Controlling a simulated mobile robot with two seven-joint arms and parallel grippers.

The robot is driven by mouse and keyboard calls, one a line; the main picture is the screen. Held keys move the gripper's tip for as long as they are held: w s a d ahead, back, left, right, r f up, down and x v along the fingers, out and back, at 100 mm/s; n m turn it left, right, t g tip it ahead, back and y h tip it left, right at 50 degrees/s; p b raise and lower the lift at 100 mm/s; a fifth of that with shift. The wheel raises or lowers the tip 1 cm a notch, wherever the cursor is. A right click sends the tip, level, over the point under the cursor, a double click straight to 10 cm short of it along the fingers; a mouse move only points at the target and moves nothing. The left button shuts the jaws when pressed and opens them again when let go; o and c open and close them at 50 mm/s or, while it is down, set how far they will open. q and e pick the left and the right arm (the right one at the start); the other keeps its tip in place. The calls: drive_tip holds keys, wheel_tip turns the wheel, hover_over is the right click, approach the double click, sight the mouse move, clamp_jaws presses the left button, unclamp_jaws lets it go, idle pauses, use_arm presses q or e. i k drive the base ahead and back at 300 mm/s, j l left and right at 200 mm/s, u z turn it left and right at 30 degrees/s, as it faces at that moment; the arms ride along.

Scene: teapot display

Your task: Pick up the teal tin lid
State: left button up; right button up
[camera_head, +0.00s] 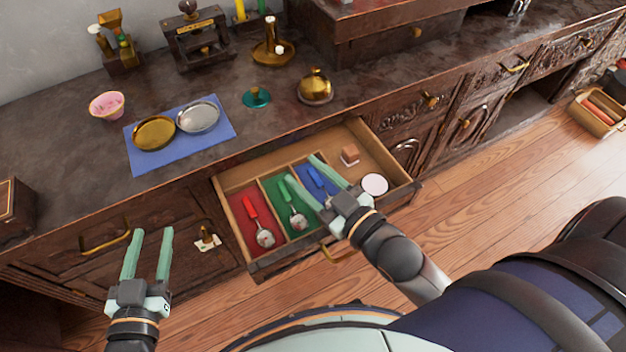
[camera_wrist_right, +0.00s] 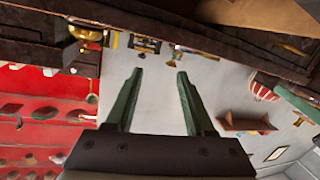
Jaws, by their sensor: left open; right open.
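The teal tin lid (camera_head: 256,97) is a small round lid with a raised knob. It lies on the dark counter, left of a gold domed pot (camera_head: 315,87). My right gripper (camera_head: 301,168) is open over the open drawer, in front of the lid and apart from it. Its two green fingers also show spread and empty in the right wrist view (camera_wrist_right: 160,75), where the lid cannot be made out. My left gripper (camera_head: 150,234) is open and empty in front of the cabinet at the lower left, far from the lid.
The open drawer (camera_head: 262,263) holds red, green and blue compartments with scoops, a small block (camera_head: 350,155) and a white disc (camera_head: 374,184). A blue mat (camera_head: 145,165) bears gold and silver plates. A pink bowl (camera_head: 107,105) and a candle holder (camera_head: 272,53) stand nearby.

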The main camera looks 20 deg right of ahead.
sight(256, 97)
drive_tip(key=k+l+z, duration=0.1)
drive_tip(key=l+z, duration=0.15)
drive_tip(key=z, duration=0.15)
drive_tip(key=l+z, duration=0.25)
drive_tip(key=z, duration=0.2)
drive_tip(key=k, duration=0.05)
